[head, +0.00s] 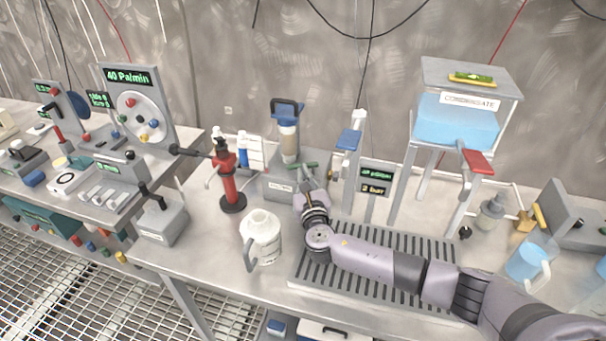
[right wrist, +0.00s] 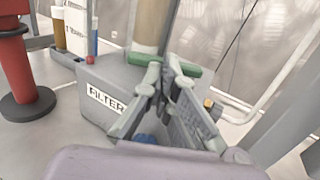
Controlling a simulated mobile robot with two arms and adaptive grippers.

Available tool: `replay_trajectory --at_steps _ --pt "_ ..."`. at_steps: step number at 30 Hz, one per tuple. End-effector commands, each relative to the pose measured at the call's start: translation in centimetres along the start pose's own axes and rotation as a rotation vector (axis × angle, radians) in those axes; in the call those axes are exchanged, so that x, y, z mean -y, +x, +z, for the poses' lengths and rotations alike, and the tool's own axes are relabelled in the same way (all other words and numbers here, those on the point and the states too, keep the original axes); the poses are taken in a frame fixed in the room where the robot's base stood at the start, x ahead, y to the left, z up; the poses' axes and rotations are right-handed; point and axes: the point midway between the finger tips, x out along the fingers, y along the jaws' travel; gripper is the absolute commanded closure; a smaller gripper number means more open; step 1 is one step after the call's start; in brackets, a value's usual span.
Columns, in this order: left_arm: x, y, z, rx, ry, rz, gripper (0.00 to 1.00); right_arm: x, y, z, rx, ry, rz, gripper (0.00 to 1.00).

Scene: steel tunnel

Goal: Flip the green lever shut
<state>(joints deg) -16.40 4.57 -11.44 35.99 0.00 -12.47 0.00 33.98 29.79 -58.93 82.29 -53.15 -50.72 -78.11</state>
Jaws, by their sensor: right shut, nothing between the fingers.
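The green lever (head: 303,167) is a short green bar on top of the grey filter box (head: 279,188), at the foot of a clear column with tan contents. In the right wrist view the lever (right wrist: 187,68) lies crosswise right at my fingertips; whether they touch it I cannot tell. The box (right wrist: 92,88) carries a FILTER label there. My right gripper (head: 309,176) is shut and empty, reaching to the box from the front; its fingers (right wrist: 164,62) hide part of the lever and box. My left gripper is not in view.
A white jug (head: 261,237) stands front left of the box, a red pump on a black base (head: 230,178) to its left. A blue-handled post (head: 348,140) and the condensate tank (head: 457,118) with a red lever (head: 478,161) stand right. My right arm lies over a slotted drain tray (head: 385,289).

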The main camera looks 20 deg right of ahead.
Motion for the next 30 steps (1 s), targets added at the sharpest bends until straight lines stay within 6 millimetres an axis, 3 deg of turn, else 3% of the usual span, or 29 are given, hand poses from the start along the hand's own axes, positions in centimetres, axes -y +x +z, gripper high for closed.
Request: replay_trajectory --at_steps 9,14,24,30 --pt "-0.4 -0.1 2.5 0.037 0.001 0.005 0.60 0.0 0.3 0.0 0.001 0.001 0.000 1.00" --pt "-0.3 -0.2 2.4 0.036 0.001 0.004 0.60 -0.2 0.4 0.1 0.001 0.003 -0.021 1.00" --pt "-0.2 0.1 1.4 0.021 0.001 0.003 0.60 -1.1 1.5 -0.1 -0.001 0.004 -0.251 1.00" --pt "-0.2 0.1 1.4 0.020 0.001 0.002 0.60 -1.3 2.5 0.0 0.000 0.001 -0.250 1.00"
